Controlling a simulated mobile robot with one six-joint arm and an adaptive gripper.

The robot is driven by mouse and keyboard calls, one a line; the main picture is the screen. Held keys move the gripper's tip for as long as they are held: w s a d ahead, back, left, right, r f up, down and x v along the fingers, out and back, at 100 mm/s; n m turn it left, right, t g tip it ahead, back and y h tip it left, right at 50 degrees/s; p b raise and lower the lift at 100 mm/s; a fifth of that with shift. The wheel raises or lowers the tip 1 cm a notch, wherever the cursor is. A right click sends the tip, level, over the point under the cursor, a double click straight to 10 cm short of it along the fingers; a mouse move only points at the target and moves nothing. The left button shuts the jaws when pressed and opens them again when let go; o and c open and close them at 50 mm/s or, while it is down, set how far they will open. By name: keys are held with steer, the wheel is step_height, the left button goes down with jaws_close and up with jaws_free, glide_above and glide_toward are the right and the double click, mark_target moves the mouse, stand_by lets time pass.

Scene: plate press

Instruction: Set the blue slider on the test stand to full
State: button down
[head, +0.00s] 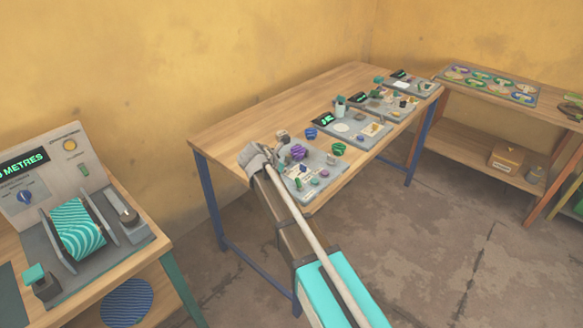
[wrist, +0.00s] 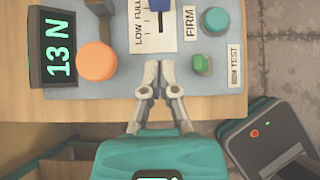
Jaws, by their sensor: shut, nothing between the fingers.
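In the wrist view the test stand (wrist: 210,78) is a grey panel on the wooden table. Its blue slider (wrist: 160,4) is at the top edge, level with the word FULL, and partly cut off. A pale scale plate (wrist: 160,38) marked LOW and FULL runs down from it. My gripper (wrist: 159,78) is shut and empty. Its fingertips are just below the LOW end of the scale, apart from the slider. In the head view my arm reaches to the table's near end; the fingers and the slider cannot be made out there.
Around the scale are a 13 N display (wrist: 55,48), an orange round button (wrist: 96,60), a teal button (wrist: 215,20) and a green knob (wrist: 201,63). Several panels share the long table (head: 240,115). A METRES machine (head: 60,160) stands left. Floor (head: 440,220) is open at right.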

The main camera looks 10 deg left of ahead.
steer(key=shift+p+v, duration=1.7)
steer(key=shift+v, duration=1.15)
steer(key=d+m, duration=0.1)
steer(key=d, duration=0.2)
steer(key=s+d+f+m+g, duration=0.1)
steer(key=d+m, duration=0.1)
steer(key=s+d+m, duration=0.1)
steer(key=d+m, duration=0.1)
steer(key=d, duration=0.1)
steer(key=shift+d+f+g, duration=0.35)
steer(key=shift+g, duration=0.05)
steer(key=s+d+f+m+g+y, duration=0.1)
steer(key=s+d+m+g+y, duration=0.1)
steer(key=s+d+m, duration=0.6)
steer(key=s+d+f+m+g+y, duration=0.2)
steer(key=s+d+m, duration=0.7)
steer(key=d+m, duration=0.6)
steer(key=shift+f+m+g+y, duration=0.35)
steer(key=shift+m+g+y, duration=0.2)
steer(key=shift+g, duration=0.25)
steer(key=shift+s+d, duration=0.1)
